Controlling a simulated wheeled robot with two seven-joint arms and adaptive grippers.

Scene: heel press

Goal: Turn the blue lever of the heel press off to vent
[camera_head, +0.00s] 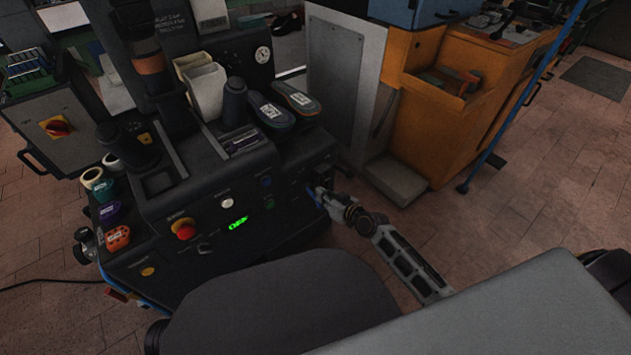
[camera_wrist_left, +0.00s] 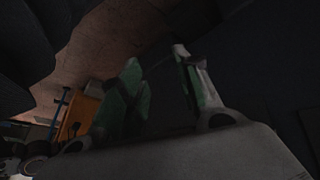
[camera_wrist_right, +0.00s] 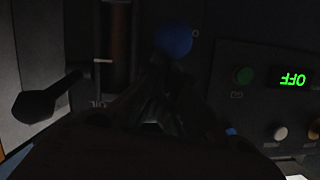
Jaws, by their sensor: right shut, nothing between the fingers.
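The heel press (camera_head: 215,195) is a dark machine left of centre in the head view. The blue lever (camera_head: 309,194) is on the right part of its front panel; its round blue end (camera_wrist_right: 173,40) shows in the right wrist view, just beyond my fingers. My right gripper (camera_head: 319,196) is shut and empty, close at the lever; I cannot tell whether it touches. Its dark fingers (camera_wrist_right: 164,85) hide what lies below the blue end. My left gripper (camera_wrist_left: 160,65) is out of the head view; its greenish fingers stand apart in the left wrist view, with nothing between them.
A black handle (camera_wrist_right: 45,100) juts out at left in the right wrist view. An orange cabinet (camera_head: 430,120) stands behind; floor is free at right.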

